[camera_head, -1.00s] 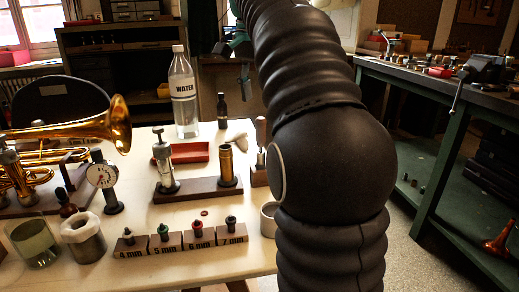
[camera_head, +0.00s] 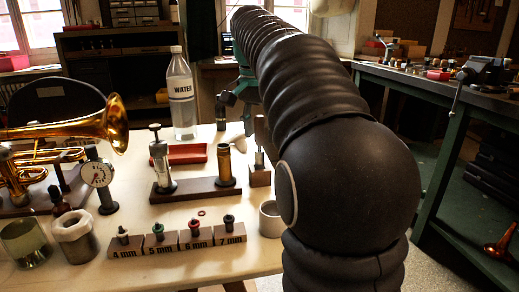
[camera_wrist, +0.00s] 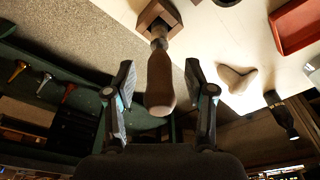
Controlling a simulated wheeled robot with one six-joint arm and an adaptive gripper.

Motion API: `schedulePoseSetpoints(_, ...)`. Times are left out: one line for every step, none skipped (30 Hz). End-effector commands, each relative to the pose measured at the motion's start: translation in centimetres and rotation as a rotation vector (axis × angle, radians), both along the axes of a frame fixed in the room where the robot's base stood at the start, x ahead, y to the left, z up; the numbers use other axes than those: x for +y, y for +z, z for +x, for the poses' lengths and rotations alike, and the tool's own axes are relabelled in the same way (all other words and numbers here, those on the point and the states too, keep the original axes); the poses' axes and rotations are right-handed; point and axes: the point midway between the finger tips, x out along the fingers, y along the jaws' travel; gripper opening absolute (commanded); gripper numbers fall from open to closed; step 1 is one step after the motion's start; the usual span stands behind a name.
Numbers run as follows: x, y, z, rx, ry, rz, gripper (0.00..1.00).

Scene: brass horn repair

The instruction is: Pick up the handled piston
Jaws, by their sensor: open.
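The handled piston (camera_head: 259,140) stands upright in a small wooden block (camera_head: 260,177) on the cream bench top, right of the long wooden stand. Its wooden handle points up. In the wrist view, the handle of the piston (camera_wrist: 160,85) lies between the two fingers of my gripper (camera_wrist: 160,66), with a visible gap on each side. The block (camera_wrist: 158,15) is at the top of that view. My gripper is open and holds nothing. In the head view my arm hides much of the area to the right of the piston.
The long stand (camera_head: 197,189) holds a silver cylinder (camera_head: 160,163) and a brass tube (camera_head: 225,165). A water bottle (camera_head: 182,98), a red tray (camera_head: 187,154) and a pale lump (camera_wrist: 238,79) are nearby. A white ring cup (camera_head: 270,221) stands in front of the block.

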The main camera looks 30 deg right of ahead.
Motion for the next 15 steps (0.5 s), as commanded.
schedulePoseSetpoints(-0.01, 0.04, -0.01, 0.000, 0.000, 0.000, 0.54)
schedulePoseSetpoints(-0.01, 0.04, -0.01, 0.000, 0.000, 0.000, 0.54)
schedulePoseSetpoints(0.00, 0.04, -0.01, 0.000, 0.000, 0.000, 0.52)
schedulePoseSetpoints(-0.01, 0.05, -0.01, 0.000, 0.000, 0.000, 0.44)
schedulePoseSetpoints(0.00, 0.05, -0.01, 0.000, 0.000, 0.000, 0.37)
schedulePoseSetpoints(-0.01, 0.05, -0.01, 0.000, 0.000, 0.000, 0.27)
schedulePoseSetpoints(-0.01, 0.05, -0.01, 0.000, 0.000, 0.000, 0.19)
schedulePoseSetpoints(-0.01, 0.05, -0.01, 0.000, 0.000, 0.000, 0.12)
schedulePoseSetpoints(0.00, 0.05, -0.01, 0.000, 0.000, 0.000, 0.02)
schedulePoseSetpoints(0.00, 0.05, -0.01, 0.000, 0.000, 0.000, 0.00)
schedulePoseSetpoints(0.00, 0.05, -0.01, 0.000, 0.000, 0.000, 0.00)
schedulePoseSetpoints(0.00, 0.05, -0.01, 0.000, 0.000, 0.000, 0.00)
schedulePoseSetpoints(-0.01, 0.06, -0.01, 0.000, 0.000, 0.000, 0.00)
schedulePoseSetpoints(0.00, 0.07, -0.01, 0.000, 0.000, 0.000, 0.00)
schedulePoseSetpoints(-0.01, 0.06, -0.01, 0.000, 0.000, 0.000, 0.00)
